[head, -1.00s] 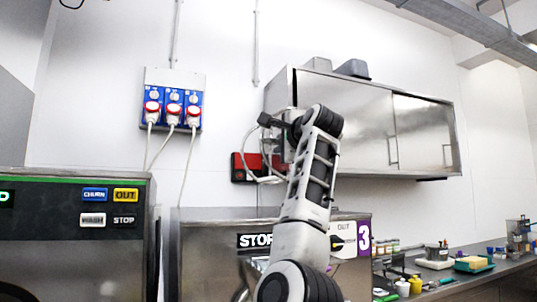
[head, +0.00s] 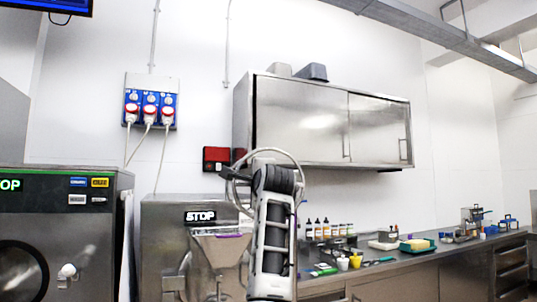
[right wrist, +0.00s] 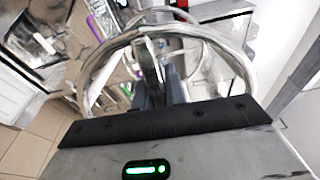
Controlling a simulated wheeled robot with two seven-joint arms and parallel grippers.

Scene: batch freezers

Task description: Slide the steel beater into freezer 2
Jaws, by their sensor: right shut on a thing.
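The steel beater shows in the right wrist view as bright curved metal hoops (right wrist: 232,57) around and beyond the fingers. My right gripper (right wrist: 160,80) is shut on it; the exact grip spot is partly hidden by the hoops. In the head view a thin steel hoop (head: 288,155) shows at the top of my raised right arm, in front of the wall. A dark-fronted freezer (head: 60,222) with a green top stripe and a round dark opening (head: 18,272) stands at the left. I see no number on it, so I cannot tell whether it is freezer 2. My left gripper is not in view.
A steel freezer (head: 165,225) with a STOP display stands mid-picture, partly behind my arm. A steel wall cabinet (head: 300,125) hangs above. A counter (head: 400,265) with bottles, a yellow cup (head: 355,261) and a green tray (head: 417,246) runs along the right.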

